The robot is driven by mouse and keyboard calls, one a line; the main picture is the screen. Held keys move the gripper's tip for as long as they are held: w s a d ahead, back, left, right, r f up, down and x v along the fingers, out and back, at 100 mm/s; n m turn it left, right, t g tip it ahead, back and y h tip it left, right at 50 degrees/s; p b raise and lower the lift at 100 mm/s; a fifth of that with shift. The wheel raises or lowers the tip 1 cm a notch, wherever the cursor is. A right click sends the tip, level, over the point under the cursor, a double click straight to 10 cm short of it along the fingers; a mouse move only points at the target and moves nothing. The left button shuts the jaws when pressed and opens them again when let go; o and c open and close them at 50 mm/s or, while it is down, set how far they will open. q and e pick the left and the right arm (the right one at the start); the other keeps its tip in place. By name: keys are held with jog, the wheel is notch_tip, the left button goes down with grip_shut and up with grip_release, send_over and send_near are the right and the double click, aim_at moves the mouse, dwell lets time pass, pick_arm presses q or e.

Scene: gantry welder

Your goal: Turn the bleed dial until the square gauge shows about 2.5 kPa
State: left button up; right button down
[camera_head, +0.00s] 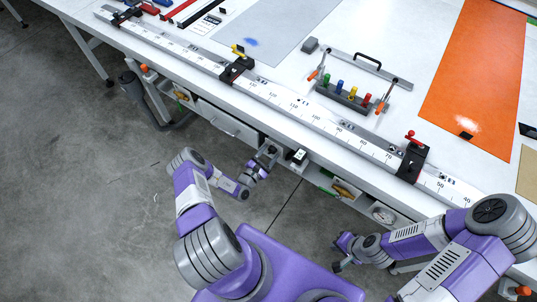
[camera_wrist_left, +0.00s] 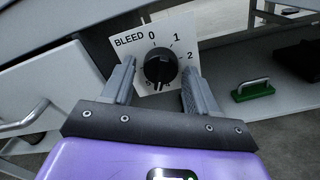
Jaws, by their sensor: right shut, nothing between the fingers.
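The bleed dial (camera_wrist_left: 159,67) is a round black knob on a white plate marked BLEED, with 0, 1 and 2 readable around it. Its lower marks are partly hidden, and its exact setting is hard to read. My left gripper (camera_wrist_left: 158,72) is open, with one finger on each side of the dial and gaps visible; I cannot tell how deep the fingers reach. In the head view my left gripper (camera_head: 266,158) is at the bench front. A small dark box with a pale face (camera_head: 298,156), possibly the square gauge, is to its right; its reading is illegible. My right gripper (camera_head: 338,264) is shut and empty.
The white bench (camera_head: 300,80) carries a long ruled rail (camera_head: 300,108) along its front edge. A round gauge (camera_head: 382,214) sits under the edge at right. A green-based handle (camera_wrist_left: 253,89) is right of the dial. Open floor lies at left.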

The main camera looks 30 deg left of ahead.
pick_arm(q)
jog(key=shift+o, duration=0.3)
jog(key=shift+s, duration=0.1)
jog(key=s, duration=0.7)
jog(key=shift+s+a, duration=0.2)
jog(key=shift+a, duration=0.1)
jog(key=shift+d, duration=0.1)
